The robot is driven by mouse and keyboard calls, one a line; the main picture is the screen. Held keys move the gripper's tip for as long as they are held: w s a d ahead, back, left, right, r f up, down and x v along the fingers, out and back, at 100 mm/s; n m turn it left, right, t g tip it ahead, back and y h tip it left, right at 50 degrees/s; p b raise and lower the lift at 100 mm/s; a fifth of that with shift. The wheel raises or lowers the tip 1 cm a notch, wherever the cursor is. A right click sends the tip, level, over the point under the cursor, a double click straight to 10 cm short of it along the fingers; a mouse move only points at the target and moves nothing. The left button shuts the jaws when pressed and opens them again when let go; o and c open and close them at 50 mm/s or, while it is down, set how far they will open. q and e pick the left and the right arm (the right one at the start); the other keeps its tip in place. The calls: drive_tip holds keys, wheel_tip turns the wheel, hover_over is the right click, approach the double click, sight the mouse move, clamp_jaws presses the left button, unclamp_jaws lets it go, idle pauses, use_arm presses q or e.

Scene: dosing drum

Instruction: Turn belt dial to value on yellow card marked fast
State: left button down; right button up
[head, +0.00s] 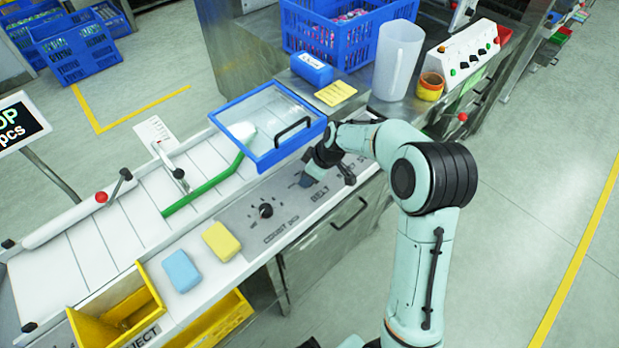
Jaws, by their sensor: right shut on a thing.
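My right gripper (313,180) reaches down to the control panel (237,217) beside the BELT lettering and is shut on the belt dial. The dial itself is hidden by the fingers, so its pointer and setting cannot be read. A second black dial (265,210) with tick marks sits on the same panel to the left, uncovered. A yellow card (336,93) with dark writing lies on the steel surface behind the clear-lidded blue box; its writing is too small to read. My left gripper is not in view.
A clear-lidded blue box (262,160) with a black handle stands close beside my right gripper. A yellow sponge (221,241) and a blue sponge (181,270) lie on the panel's left end. A white jug (397,62) and an orange pot (430,87) stand behind.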

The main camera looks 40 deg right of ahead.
drive_tip(key=m+h, duration=0.1)
drive_tip(key=m, duration=0.1)
drive_tip(key=shift+a+r+m, duration=0.1)
drive_tip(key=shift+m, duration=0.2)
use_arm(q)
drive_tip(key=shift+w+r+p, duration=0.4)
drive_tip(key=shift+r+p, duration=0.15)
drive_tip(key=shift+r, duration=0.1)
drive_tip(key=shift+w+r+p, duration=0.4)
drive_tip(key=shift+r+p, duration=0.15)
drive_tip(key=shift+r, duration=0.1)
use_arm(e)
drive_tip(key=shift+m+h, duration=0.6)
drive_tip(key=shift+m, duration=1)
drive_tip(key=o, duration=1)
drive_tip(key=shift+s, duration=0.1)
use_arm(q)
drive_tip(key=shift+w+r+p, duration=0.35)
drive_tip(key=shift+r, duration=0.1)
use_arm(e)
drive_tip(key=v, duration=1.3)
drive_tip(key=shift+s+a, duration=0.1)
drive_tip(key=shift+s, duration=0.1)
